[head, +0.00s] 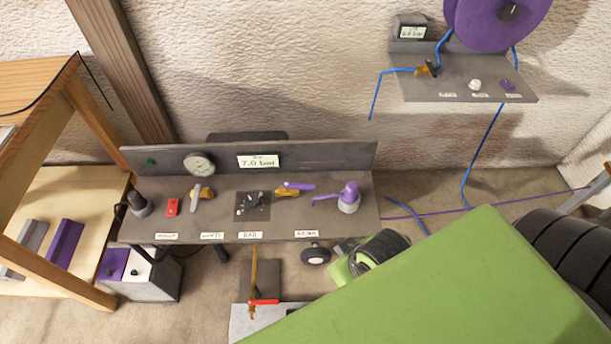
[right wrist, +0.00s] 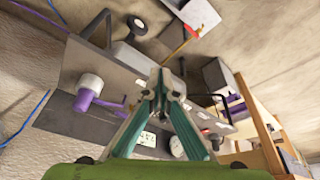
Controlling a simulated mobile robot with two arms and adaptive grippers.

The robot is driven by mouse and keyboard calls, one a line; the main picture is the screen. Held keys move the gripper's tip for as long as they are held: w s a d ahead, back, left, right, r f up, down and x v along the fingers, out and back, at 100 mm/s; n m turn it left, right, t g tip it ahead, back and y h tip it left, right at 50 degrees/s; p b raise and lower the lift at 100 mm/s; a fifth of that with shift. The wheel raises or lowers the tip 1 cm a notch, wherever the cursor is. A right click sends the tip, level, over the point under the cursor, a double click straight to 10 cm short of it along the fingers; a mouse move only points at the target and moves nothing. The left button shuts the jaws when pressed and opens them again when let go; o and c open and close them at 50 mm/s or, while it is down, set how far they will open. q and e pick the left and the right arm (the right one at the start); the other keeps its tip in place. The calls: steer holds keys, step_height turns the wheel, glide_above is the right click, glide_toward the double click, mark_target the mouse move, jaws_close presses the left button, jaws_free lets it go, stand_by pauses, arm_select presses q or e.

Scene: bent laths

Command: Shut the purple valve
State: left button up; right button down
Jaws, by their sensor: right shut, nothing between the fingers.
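The lever lies roughly crosswise, along the panel's length. In the right wrist view I cannot make this valve out; my fingers cover that part of the panel. My right gripper (right wrist: 170,75) has teal fingers, shut and empty, in front of the panel. A purple fitting with a side arm (head: 349,195) stands at the panel's right end; it also shows in the right wrist view (right wrist: 86,98). My left gripper is not in view.
The panel also carries a gauge (head: 199,163), a 7.0 bar display (head: 258,161), a grey-levered valve (head: 197,194) and a red switch (head: 173,207). A wall shelf (head: 450,92) with a purple reel (head: 490,20) is upper right. A wooden table (head: 40,90) stands left.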

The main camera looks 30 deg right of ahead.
steer(key=w+a+y, duration=0.2)
steer(key=w+a, duration=0.6)
steer(key=w, duration=0.2)
step_height(320, 180, up, 4)
steer(key=f+m+h, duration=0.1)
steer(key=m+h, duration=0.3)
steer(key=m, duration=0.5)
glide_above(299, 186)
steer(key=w+d, duration=0.1)
steer(key=d, duration=0.2)
steer(key=x, duration=0.9)
steer(key=shift+w+d+f, duration=0.1)
steer(key=shift+d+f, duration=0.05)
steer(key=shift+f, duration=0.15)
steer(key=shift+s+a+r+p, duration=0.2)
steer(key=shift+s+a+p, duration=0.5)
steer(key=shift+s, duration=0.35)
steer(key=shift+s+a+f, duration=0.1)
steer(key=shift+s+a, duration=0.3)
steer(key=shift+s, duration=0.25)
